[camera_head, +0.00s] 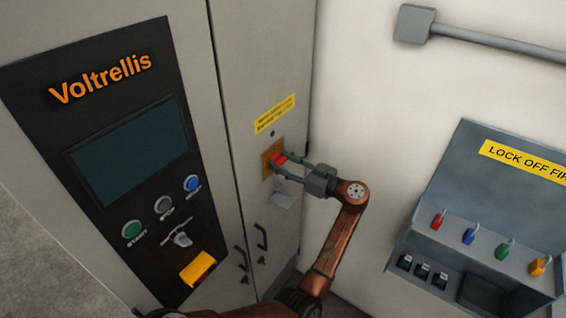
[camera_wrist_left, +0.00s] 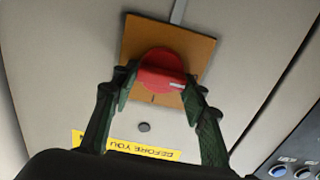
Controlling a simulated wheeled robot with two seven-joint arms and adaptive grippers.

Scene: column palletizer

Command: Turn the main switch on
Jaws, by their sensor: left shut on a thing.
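The main switch is a red rotary knob (camera_head: 280,158) on an orange-yellow square plate (camera_head: 267,163), on the narrow cabinet panel right of the door seam. In the left wrist view the round red knob (camera_wrist_left: 161,71) sits at the middle of its plate (camera_wrist_left: 198,50), with a small white mark on the right of its grip bar. My left gripper (camera_head: 282,166) reaches the knob from the right. Its green-padded fingers (camera_wrist_left: 158,90) are on either side of the knob's grip bar, shut on it. The right gripper is not in view.
A yellow label (camera_head: 274,114) is above the switch, and a grey hasp-like part (camera_head: 283,199) is below it. The Voltrellis control panel (camera_head: 125,140) is at the left. A lock-off station (camera_head: 490,220) with coloured padlocks stands at the right against a pale wall.

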